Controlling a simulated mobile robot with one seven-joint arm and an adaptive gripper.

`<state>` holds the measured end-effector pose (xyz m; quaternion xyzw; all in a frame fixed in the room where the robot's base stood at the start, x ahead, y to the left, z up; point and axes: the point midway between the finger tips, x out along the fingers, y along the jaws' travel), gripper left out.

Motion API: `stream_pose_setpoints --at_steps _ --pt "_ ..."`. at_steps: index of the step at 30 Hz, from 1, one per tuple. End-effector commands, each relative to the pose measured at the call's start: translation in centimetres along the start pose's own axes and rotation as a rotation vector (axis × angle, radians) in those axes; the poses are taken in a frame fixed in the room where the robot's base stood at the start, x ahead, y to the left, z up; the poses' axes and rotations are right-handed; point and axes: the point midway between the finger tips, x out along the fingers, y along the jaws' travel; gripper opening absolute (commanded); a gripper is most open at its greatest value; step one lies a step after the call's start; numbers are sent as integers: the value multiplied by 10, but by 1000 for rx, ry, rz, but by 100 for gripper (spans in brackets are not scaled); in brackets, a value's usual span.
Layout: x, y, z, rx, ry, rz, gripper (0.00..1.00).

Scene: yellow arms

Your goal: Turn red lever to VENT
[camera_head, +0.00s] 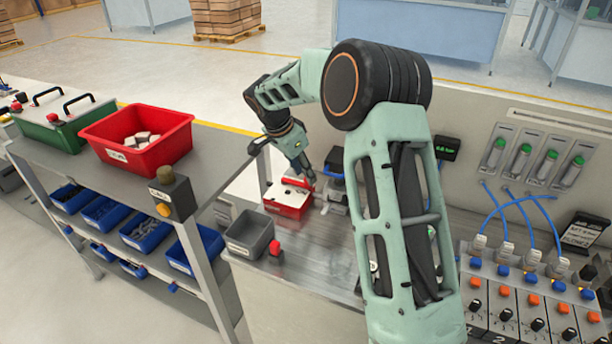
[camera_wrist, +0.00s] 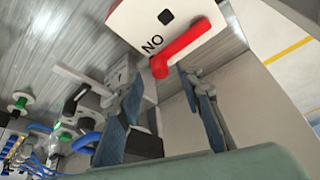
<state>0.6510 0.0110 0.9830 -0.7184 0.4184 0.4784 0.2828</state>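The red lever (camera_wrist: 188,46) lies slantwise across the white top plate (camera_wrist: 142,22) of a box in the wrist view. Its rounded end is at lower left, and its bar runs up to the right. Black letters reading "NO" and a dark square mark the plate; I see no VENT label. In the head view the red box (camera_head: 288,204) stands on the steel bench, with the lever (camera_head: 297,182) small on top. My gripper (camera_wrist: 163,80) is open, its two fingers apart and empty, just short of the lever's rounded end. In the head view my gripper (camera_head: 307,174) is close to the box; contact is unclear.
A grey bin (camera_head: 250,236) and a red knob (camera_head: 274,248) are at the bench's left front. A red crate (camera_head: 160,160) stands on the left table. Devices with blue tubes (camera_head: 510,215) fill the right. A dark device (camera_head: 335,165) stands right behind the box.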

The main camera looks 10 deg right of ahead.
Motion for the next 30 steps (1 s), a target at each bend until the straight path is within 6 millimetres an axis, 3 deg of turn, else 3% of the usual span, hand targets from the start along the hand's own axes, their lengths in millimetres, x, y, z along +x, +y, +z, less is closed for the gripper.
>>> stream_pose_setpoints --at_steps 6,16,25,30 --pt "22 0 0 0 1 1 34" --pt "26 0 0 1 1 -1 34" --pt "25 0 0 1 1 0 1" --pt "25 0 0 1 1 -1 0"
